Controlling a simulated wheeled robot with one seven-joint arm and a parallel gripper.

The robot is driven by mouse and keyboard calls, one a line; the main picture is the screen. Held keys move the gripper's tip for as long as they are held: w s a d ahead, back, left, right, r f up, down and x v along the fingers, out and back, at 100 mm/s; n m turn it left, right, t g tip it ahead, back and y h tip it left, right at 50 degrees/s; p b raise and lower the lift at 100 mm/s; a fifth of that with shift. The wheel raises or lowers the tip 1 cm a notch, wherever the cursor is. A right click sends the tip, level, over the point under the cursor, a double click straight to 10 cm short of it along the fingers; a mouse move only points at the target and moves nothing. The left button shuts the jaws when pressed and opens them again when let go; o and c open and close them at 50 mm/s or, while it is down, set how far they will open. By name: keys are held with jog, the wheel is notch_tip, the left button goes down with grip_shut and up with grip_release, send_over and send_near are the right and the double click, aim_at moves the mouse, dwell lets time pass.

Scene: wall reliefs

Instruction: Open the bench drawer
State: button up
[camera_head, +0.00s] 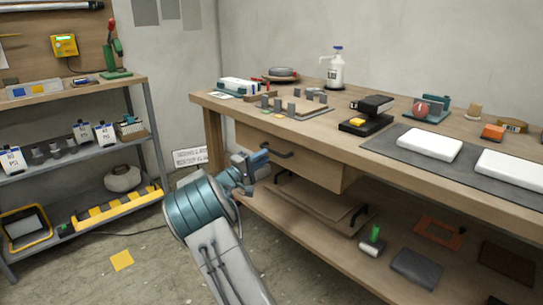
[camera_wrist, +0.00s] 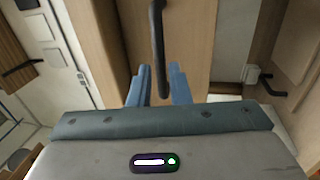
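The wooden bench drawer (camera_head: 310,163) hangs under the left part of the bench top, with a dark bar handle (camera_head: 277,150) on its front. The drawer looks shut. In the wrist view the drawer front (camera_wrist: 190,40) fills the top middle, and the handle (camera_wrist: 158,40) runs down the picture. My gripper (camera_head: 262,160) is in front of the drawer near the handle's left end. In the wrist view its blue fingers (camera_wrist: 159,86) are apart, with the handle's lower end showing between them. I see no finger touching the handle.
The bench top (camera_head: 225,100) carries a spray bottle (camera_head: 335,68), a black device (camera_head: 367,114) and white blocks on a grey mat (camera_head: 385,143). A wooden tray with dark handles (camera_head: 318,200) lies on the shelf below. A metal rack (camera_head: 150,120) stands left; floor between is mostly clear.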

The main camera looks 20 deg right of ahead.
aim_at(271, 150)
jog(key=shift+b+x, duration=0.3)
jog(key=shift+x, duration=2.05)
grip_shut()
